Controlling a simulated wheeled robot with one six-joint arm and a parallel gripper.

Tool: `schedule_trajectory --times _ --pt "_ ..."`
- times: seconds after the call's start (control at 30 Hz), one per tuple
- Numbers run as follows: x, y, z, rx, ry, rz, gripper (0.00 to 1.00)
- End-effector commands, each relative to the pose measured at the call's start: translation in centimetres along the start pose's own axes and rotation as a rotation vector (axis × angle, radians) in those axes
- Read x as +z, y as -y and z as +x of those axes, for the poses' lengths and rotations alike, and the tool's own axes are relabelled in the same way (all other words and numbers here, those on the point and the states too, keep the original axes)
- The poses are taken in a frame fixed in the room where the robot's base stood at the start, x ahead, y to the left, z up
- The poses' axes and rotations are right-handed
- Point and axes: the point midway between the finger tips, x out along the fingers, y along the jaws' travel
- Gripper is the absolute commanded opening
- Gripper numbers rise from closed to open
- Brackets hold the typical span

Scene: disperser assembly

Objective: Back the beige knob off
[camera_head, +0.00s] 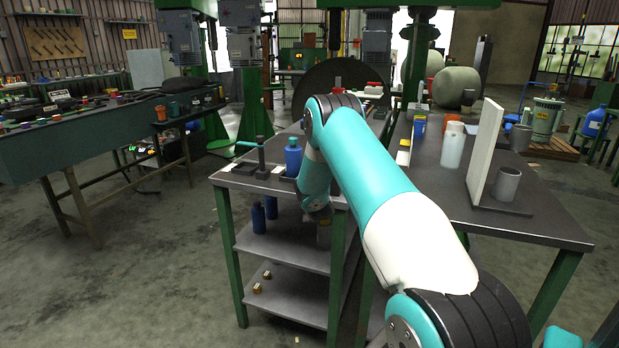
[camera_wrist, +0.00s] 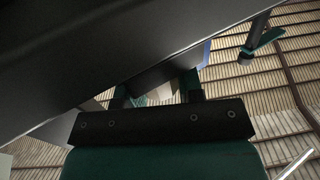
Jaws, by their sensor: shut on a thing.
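My gripper (camera_wrist: 156,92) shows in the wrist view with its two dark fingers apart. A small pale patch, seemingly the beige knob (camera_wrist: 169,95), shows between them, and the fingers are shut on it. Most of the knob is hidden by the gripper body and a dark block beyond. A large dark flat surface (camera_wrist: 90,60) slants close across the upper left of this view. In the head view, my wrist hangs at the side of the metal table (camera_head: 237,180), low by its edge. The fingers and the knob cannot be made out there.
A blue bottle (camera_head: 293,158) and a dark stand with a green handle (camera_head: 261,152) are on the table above. A second table (camera_head: 520,222) with a white panel (camera_head: 487,150) stands right.

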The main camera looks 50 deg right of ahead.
Motion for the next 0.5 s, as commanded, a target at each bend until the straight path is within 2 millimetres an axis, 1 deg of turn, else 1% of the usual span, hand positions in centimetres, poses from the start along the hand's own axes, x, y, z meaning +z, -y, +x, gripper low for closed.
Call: schedule_trajectory --times 0.23,0.27,0.3,0.33,0.37,0.5 --pt "0.15 -0.02 -0.06 0.001 0.003 -0.002 0.11" --pt "0.15 -0.02 -0.06 0.001 0.003 -0.002 0.39" --pt "0.15 -0.02 -0.05 0.001 0.003 -0.002 0.48" --pt "0.14 -0.02 -0.05 0.001 0.002 -0.002 0.55" --pt "0.13 -0.02 -0.04 0.001 0.002 -0.002 0.60" --pt "0.09 0.00 -0.03 0.001 0.001 -0.001 0.60"
